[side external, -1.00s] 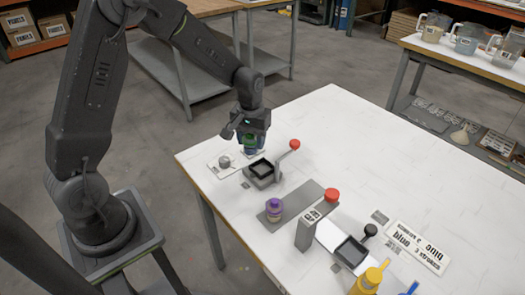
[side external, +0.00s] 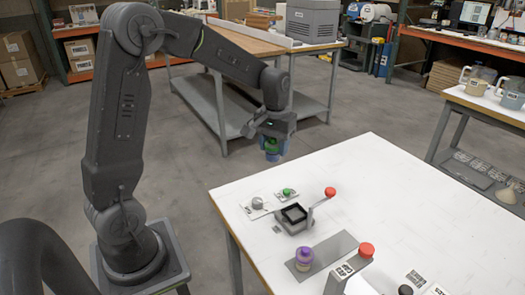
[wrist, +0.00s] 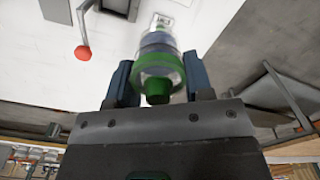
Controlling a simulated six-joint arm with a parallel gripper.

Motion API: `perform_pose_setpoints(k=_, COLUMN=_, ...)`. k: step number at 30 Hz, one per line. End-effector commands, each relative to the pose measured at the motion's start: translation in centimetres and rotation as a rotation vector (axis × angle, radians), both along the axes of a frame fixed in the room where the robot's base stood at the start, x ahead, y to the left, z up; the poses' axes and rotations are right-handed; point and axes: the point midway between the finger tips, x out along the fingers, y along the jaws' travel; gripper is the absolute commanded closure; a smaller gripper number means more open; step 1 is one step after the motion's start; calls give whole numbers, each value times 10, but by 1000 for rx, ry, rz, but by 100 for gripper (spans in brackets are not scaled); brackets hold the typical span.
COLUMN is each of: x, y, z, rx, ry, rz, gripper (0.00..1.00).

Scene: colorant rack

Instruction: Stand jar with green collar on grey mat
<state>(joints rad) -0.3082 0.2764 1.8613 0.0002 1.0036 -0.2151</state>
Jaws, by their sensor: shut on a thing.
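My gripper (side external: 273,138) is shut on the jar with the green collar (side external: 270,150) and holds it in the air, above and behind the table's far left edge. In the wrist view the clear jar (wrist: 158,70) with its green collar and green cap sits between the two blue-grey fingers of my gripper (wrist: 161,82). The grey mat (side external: 333,246) lies flat on the white table, nearer the camera. A purple-collared jar (side external: 304,259) stands upright at the mat's left end. Part of the mat's right side is hidden by a grey block.
A black square tray device (side external: 293,216) with a red-knobbed lever (side external: 330,192) stands between my gripper's side and the mat. Small plates with a grey knob (side external: 257,203) and a green piece (side external: 287,193) lie beside it. A grey block with another red knob (side external: 366,250) borders the mat.

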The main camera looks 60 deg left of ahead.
Motion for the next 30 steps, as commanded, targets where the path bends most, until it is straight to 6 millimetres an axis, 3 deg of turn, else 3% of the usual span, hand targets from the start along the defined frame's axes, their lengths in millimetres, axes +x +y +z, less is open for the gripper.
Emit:
perform_pose_setpoints(k=5, x=35, y=-41, z=1, rx=0, ry=0, rz=-10, gripper=80)
perform_pose_setpoints(k=10, x=70, y=-100, z=1, rx=0, ry=1, rz=-10, gripper=80)
perform_pose_setpoints(k=18, x=95, y=-178, z=-2, rx=0, ry=1, rz=-5, gripper=80)
perform_pose_setpoints(k=24, x=102, y=-217, z=-3, rx=0, ry=0, rz=-3, gripper=80)
perform_pose_setpoints(k=30, x=101, y=-211, z=-49, rx=0, ry=7, rz=2, gripper=80)
